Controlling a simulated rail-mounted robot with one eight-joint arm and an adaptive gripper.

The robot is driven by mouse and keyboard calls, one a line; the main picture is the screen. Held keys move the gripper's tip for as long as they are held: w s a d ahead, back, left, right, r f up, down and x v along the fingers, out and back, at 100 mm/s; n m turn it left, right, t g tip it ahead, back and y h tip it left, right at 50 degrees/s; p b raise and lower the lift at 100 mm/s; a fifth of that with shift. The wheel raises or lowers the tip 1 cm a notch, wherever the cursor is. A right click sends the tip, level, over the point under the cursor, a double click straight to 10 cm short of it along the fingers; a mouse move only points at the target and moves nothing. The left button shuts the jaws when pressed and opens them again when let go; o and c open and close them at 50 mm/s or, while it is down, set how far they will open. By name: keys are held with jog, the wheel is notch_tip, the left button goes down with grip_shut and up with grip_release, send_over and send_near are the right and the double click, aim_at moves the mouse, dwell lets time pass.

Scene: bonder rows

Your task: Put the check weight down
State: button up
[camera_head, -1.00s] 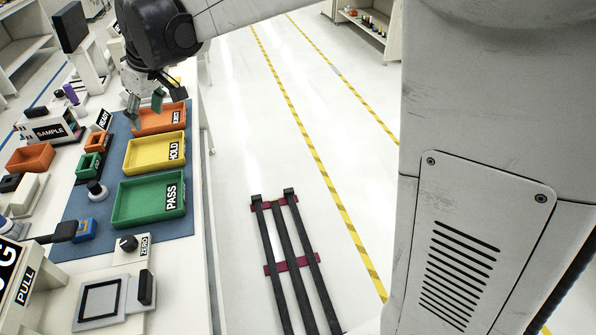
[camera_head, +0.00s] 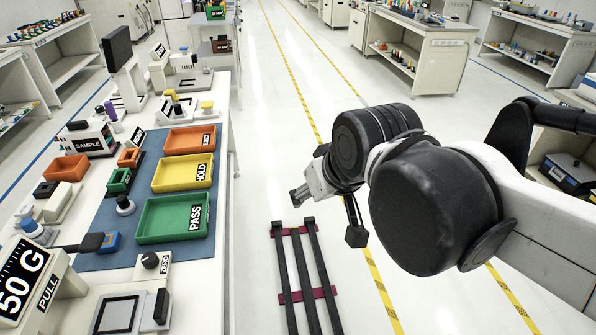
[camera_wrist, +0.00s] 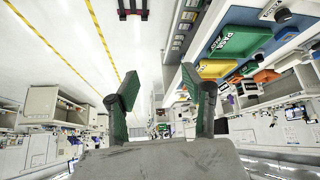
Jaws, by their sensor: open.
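My gripper (camera_head: 299,196) is out over the aisle floor, to the right of the bench and clear of it. In the wrist view my gripper (camera_wrist: 165,97) has its two green-padded fingers wide apart with nothing between them. A large 50 G sign (camera_head: 25,280) stands at the bench's near left.
The yellow HOLD tray (camera_head: 172,187) and the orange tray (camera_head: 178,151) behind it look empty. A dark rack with red crossbars (camera_head: 305,297) lies on the floor beside the bench. Shelved benches (camera_head: 425,50) stand beyond the yellow-striped aisle.

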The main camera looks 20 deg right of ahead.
jog(key=shift+m, duration=0.5)
jog(key=s, duration=0.1)
jog(key=s+d+f, duration=0.1)
jog(key=s+f, duration=0.1)
jog(key=shift+s+d+f, duration=0.1)
jog(key=shift+d+f, duration=0.05)
jog(key=shift+d, duration=0.2)
dwell(0.6)
